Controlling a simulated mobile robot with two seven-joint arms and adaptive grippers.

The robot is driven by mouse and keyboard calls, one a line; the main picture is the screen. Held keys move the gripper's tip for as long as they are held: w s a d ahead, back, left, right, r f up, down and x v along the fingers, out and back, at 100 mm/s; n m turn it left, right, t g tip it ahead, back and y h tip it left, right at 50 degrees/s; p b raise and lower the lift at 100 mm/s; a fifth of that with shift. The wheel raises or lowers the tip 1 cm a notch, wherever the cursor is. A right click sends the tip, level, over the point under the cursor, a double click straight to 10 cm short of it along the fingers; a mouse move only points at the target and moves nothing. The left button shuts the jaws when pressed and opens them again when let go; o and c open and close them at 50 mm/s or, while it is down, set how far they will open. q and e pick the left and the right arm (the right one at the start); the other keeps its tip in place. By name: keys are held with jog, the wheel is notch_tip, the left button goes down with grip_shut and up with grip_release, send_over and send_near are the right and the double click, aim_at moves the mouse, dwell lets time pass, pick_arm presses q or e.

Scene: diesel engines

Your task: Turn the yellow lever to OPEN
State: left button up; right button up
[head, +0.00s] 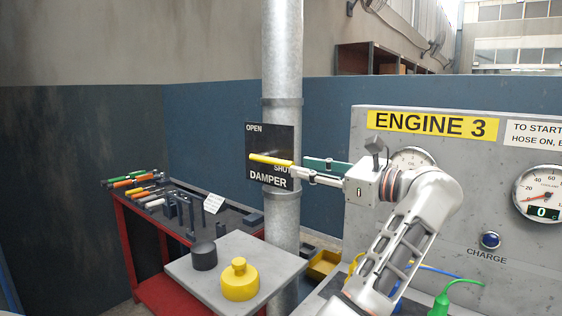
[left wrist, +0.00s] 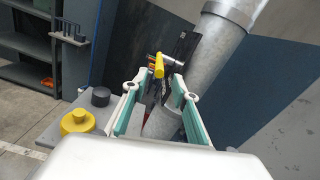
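The yellow lever (head: 271,159) lies almost level across a black damper plate (head: 265,140) on the grey vertical pipe. The plate reads OPEN at its upper left and SHUT at the right, just below the lever's right end. My left gripper (head: 298,166) reaches in from the right, its fingertips close to that right end. In the left wrist view its two green-padded fingers are spread, and the yellow lever (left wrist: 158,68) shows in the gap near their tips. I cannot tell whether either finger touches it. My right gripper is not in view.
A grey stand (head: 195,278) in front of the pipe carries a yellow weight-like piece (head: 240,282) and a dark cylinder (head: 204,256). A red tool bench (head: 128,236) stands at left. The ENGINE 3 panel (head: 470,215) with gauges fills the right.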

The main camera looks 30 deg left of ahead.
aim_at(282, 163)
pick_arm(q)
jog(key=a+p, duration=0.1)
jog(key=a, duration=0.6)
jog(key=shift+w+a, duration=0.2)
grip_shut()
